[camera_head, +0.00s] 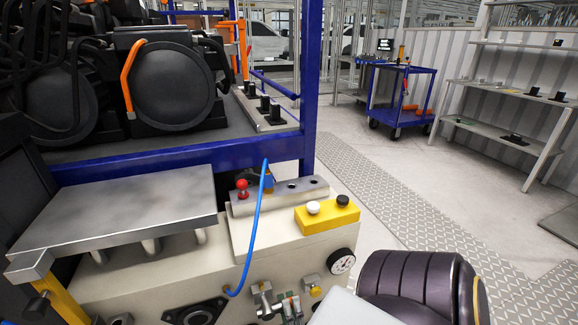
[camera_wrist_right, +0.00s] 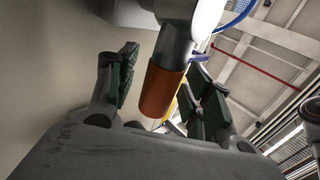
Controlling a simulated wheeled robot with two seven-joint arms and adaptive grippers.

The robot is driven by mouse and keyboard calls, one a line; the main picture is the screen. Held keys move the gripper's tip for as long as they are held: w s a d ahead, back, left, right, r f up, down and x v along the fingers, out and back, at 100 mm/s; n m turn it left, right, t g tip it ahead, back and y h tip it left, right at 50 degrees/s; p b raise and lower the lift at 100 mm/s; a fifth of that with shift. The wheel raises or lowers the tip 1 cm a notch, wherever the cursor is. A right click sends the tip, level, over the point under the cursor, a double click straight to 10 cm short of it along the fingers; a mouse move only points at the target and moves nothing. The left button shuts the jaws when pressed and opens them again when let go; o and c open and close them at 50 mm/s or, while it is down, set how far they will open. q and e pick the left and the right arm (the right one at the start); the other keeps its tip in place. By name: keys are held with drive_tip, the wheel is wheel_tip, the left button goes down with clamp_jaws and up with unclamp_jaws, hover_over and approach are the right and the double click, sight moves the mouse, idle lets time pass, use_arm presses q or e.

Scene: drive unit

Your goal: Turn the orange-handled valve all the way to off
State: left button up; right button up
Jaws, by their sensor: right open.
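In the right wrist view, the valve's orange handle (camera_wrist_right: 160,90) is a short cylinder on a grey stem (camera_wrist_right: 174,45). My right gripper (camera_wrist_right: 163,72) is open around it. Dark green finger pads stand to the left and right of the handle, with a visible gap on the left side; contact on the right cannot be told. In the head view the orange handle cannot be made out for sure on the cream drive unit (camera_head: 130,285); its front face is partly cut off by the frame and my right arm. My left gripper is not in view.
A blue hose (camera_head: 257,215) arches over the unit's front. A yellow button box (camera_head: 327,216) and a red knob (camera_head: 242,186) sit on top, a gauge (camera_head: 341,261) on the corner. A metal plate (camera_head: 120,210) covers the left. The floor (camera_head: 390,190) to the right is clear.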

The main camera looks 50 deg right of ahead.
drive_tip(key=shift+r, duration=5)
